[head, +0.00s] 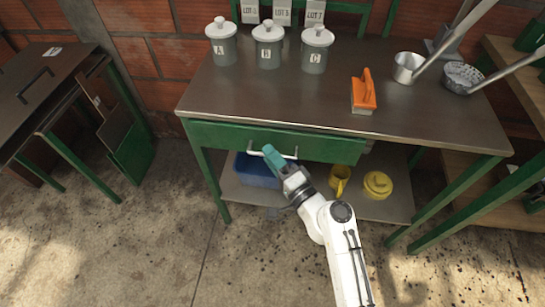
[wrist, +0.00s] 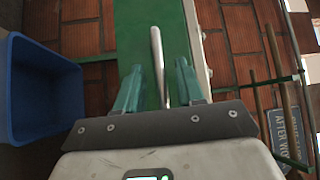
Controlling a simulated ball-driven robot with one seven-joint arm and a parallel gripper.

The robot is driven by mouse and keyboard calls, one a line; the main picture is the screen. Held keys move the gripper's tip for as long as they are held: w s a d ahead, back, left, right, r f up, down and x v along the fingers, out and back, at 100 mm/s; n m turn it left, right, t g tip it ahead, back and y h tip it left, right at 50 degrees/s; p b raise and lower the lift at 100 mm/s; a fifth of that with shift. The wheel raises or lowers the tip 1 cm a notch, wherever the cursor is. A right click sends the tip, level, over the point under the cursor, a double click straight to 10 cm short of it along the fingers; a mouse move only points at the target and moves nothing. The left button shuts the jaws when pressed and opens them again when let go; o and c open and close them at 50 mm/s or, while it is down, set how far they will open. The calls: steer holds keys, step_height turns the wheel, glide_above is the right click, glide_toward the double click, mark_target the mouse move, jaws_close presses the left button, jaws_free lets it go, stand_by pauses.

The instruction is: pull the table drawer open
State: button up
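The green drawer front (head: 330,148) sits under the top of the metal table (head: 215,90) and looks closed, flush with the table edge. Its pale bar handle (head: 232,147) runs along the front, and my gripper partly hides it. My gripper (head: 270,152) is at the middle of the handle. In the wrist view, the handle (wrist: 156,50) reaches in between the two green fingers of my gripper (wrist: 160,82). The fingers stand apart with a gap on each side of the bar, so the gripper is open. I cannot tell whether a finger touches it.
The floor in front is open.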

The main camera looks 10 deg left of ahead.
steer(key=shift+c, duration=0.2)
jaws_close()
steer(key=shift+s, duration=0.1)
